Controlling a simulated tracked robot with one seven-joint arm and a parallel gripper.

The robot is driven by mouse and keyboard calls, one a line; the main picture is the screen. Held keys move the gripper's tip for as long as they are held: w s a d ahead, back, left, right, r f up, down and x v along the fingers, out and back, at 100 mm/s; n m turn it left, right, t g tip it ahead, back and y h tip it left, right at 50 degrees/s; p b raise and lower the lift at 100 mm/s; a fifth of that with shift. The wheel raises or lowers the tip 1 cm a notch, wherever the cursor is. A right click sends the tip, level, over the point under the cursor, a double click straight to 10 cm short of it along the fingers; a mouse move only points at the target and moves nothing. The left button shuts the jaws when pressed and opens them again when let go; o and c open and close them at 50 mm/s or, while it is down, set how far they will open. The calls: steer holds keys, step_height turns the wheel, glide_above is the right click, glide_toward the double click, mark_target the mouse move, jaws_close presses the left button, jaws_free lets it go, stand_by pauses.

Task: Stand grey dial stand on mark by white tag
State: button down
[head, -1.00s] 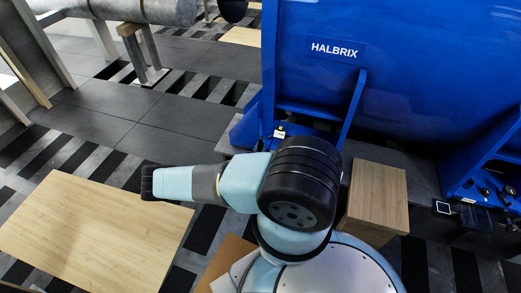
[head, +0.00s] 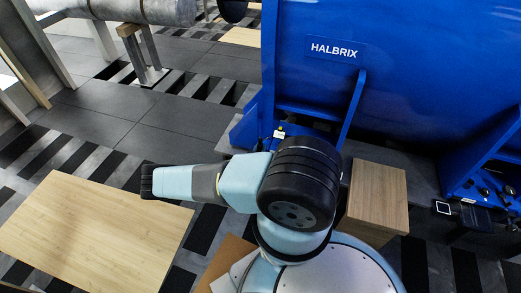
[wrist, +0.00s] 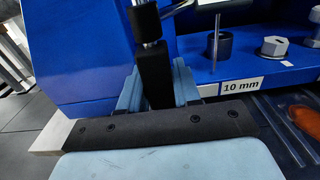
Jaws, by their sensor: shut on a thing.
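My gripper (wrist: 157,88) is shut on a dark upright post, which I take to be the grey dial stand (wrist: 154,72). The post stands upright between the two blue-grey fingers, with a short metal rod and a black cross piece above it. Its top is cut off by the frame and its foot is hidden behind my gripper. In the head view my arm hides the gripper and the stand. A small pale tag (head: 279,134) sits at the foot of the blue housing; I cannot tell if it is the white tag. No mark is clear to me.
A blue ledge with a "10 mm" label (wrist: 241,86) carries a dark cup with a rod (wrist: 216,46) and a grey hex piece (wrist: 274,47). The blue HALBRIX housing (head: 400,80) rises close ahead. A wooden block (head: 378,198) and a pale wooden board (head: 90,235) flank my arm.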

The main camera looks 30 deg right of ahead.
steer(key=shift+f, duration=0.3)
stand_by(0.5)
steer(key=c, duration=0.7)
jaws_free()
steer(key=shift+f, duration=0.1)
steer(key=v, duration=1.3)
steer(key=shift+s+a, duration=0.25)
steer(key=shift+a, duration=0.05)
